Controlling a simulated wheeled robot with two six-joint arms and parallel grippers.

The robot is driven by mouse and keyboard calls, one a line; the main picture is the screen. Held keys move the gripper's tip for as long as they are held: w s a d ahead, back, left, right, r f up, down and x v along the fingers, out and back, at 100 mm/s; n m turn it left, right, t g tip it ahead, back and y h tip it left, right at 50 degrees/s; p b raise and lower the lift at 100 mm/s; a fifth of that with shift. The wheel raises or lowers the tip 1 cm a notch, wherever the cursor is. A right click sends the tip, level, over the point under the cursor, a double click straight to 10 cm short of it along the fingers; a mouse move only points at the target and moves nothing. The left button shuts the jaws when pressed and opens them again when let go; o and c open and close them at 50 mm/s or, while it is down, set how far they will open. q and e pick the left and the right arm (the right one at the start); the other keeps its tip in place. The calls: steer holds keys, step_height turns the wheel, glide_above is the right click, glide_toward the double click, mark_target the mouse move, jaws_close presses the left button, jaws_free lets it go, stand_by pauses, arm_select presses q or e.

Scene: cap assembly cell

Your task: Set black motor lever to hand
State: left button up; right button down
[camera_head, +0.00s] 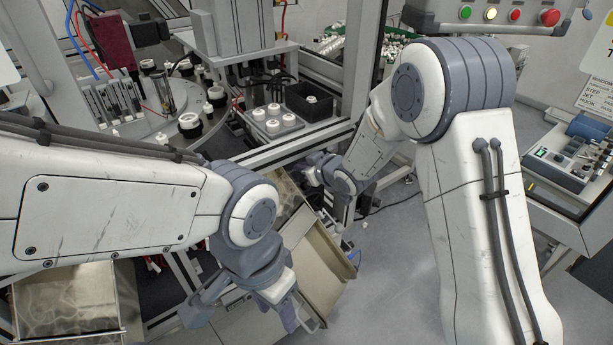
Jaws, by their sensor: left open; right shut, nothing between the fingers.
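A grey control unit (560,165) at the right edge carries a blue cylinder (590,128) and several small upright levers or knobs. Which of them is the black motor lever, and how it is set, I cannot make out. My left gripper (243,312) is open at the lower middle, beside the beige chute, with its fingers partly hidden by its wrist. My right gripper (338,230) is shut and empty near the machine's front frame, small and partly obscured. Both grippers are well away from the control unit.
A beige chute (322,262) slopes down in the middle. Behind it are a rotary table with white caps, a grey tray (268,129) and a black bin (310,103). A button panel (485,14) hangs at the top right. Grey floor (390,280) is open between my arms.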

mark_target(301, 185)
arm_select(q)
steer(key=shift+r+p, duration=0.4)
steer(key=shift+r, duration=0.2)
arm_select(e)
steer(key=shift+s+d+f, duration=0.1)
steer(key=shift+d+f, duration=0.1)
steer(key=shift+f, duration=0.45)
steer(key=shift+s+d+f, duration=0.1)
steer(key=shift+d+f, duration=0.15)
steer(key=shift+f, duration=0.4)
steer(key=shift+d+f, duration=0.2)
steer(key=shift+f, duration=0.45)
arm_select(q)
steer(key=shift+f, duration=0.1)
